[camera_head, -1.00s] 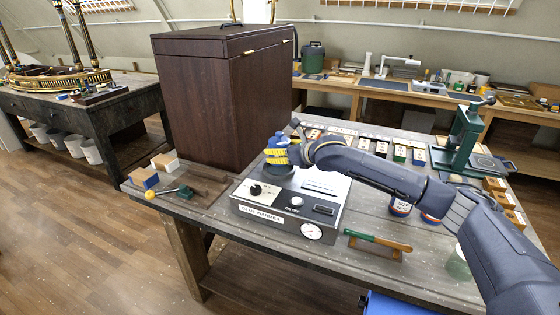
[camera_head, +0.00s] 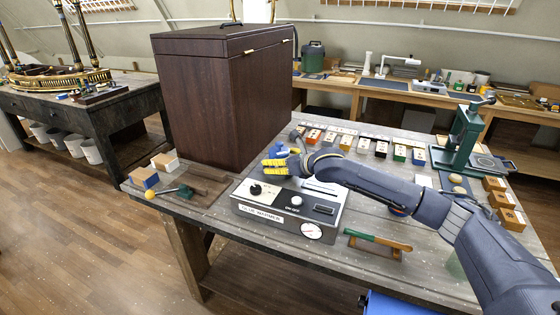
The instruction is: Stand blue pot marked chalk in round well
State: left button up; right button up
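The appliance with the warmer label (camera_head: 266,213) stands on the near bench, with a black knob, a white on/off knob and a round dial. My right arm reaches in from the right, and its gripper (camera_head: 274,163) with yellow fingers is low over the back left of the warmer's top. The fingers hide the round well there. Some blue shows at the fingers; I cannot tell whether it is a held pot or gripper. A pot (camera_head: 398,211) with an orange-and-blue lower edge is mostly behind my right arm. No chalk marking is readable. My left gripper is not in view.
A tall dark wooden cabinet (camera_head: 222,100) stands close behind the warmer. A green-handled tool (camera_head: 376,240) lies on a rest to its right. A row of coloured blocks (camera_head: 381,149) runs along the back, and a green press (camera_head: 463,137) stands at the right.

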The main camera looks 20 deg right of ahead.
jog(key=shift+r, duration=0.1)
jog(key=shift+s+r, duration=0.1)
jog(key=shift+r, duration=0.05)
jog(key=v, duration=1.1)
jog(key=shift+s+d+r, duration=0.15)
jog(key=shift+s+r, duration=0.1)
jog(key=shift+s, duration=0.05)
dwell(1.8)
